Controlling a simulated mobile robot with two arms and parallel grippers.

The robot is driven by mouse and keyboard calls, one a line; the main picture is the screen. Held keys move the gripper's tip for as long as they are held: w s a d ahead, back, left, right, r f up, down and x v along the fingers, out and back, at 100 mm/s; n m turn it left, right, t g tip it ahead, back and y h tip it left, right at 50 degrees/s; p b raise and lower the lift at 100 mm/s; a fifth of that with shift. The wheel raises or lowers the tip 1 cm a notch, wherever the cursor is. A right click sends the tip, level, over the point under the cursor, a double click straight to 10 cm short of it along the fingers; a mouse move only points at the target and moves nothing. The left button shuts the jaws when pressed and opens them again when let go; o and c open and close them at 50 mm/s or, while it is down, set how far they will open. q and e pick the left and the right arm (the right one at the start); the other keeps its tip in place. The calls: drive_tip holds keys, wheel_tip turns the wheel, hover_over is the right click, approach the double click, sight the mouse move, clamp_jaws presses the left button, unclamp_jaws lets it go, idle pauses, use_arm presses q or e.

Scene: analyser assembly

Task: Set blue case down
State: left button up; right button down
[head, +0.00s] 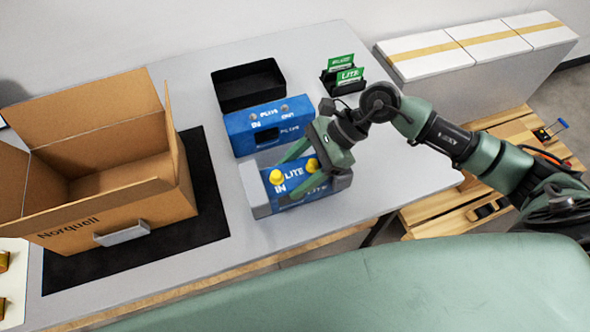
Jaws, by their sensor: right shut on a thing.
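The blue case (292,187) has a blue face marked LITE and IN, two yellow caps and light grey ends. It is over the front middle of the grey table. My right gripper (287,178) reaches in from the right and is shut on this case, with its green fingers along the blue face. I cannot tell whether the case's underside touches the table. A second blue unit (267,126), marked PLUS and IN, stands just behind it. My left gripper is not in view.
An open cardboard box (115,205) stands on a black mat (207,215) at left. A black tray (249,87) and a black holder with green LITE cards (347,75) are at the back. The grey table (390,165) is bare right of the case.

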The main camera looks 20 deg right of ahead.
drive_tip(key=shift+c, duration=1.9)
unclamp_jaws()
drive_tip(key=b+v, duration=0.3)
drive_tip(key=v, duration=0.7)
drive_tip(key=shift+d+r, duration=0.1)
drive_tip(key=shift+d, duration=0.15)
drive_tip(key=shift+d+r, duration=0.4)
drive_tip(key=shift+r, duration=0.2)
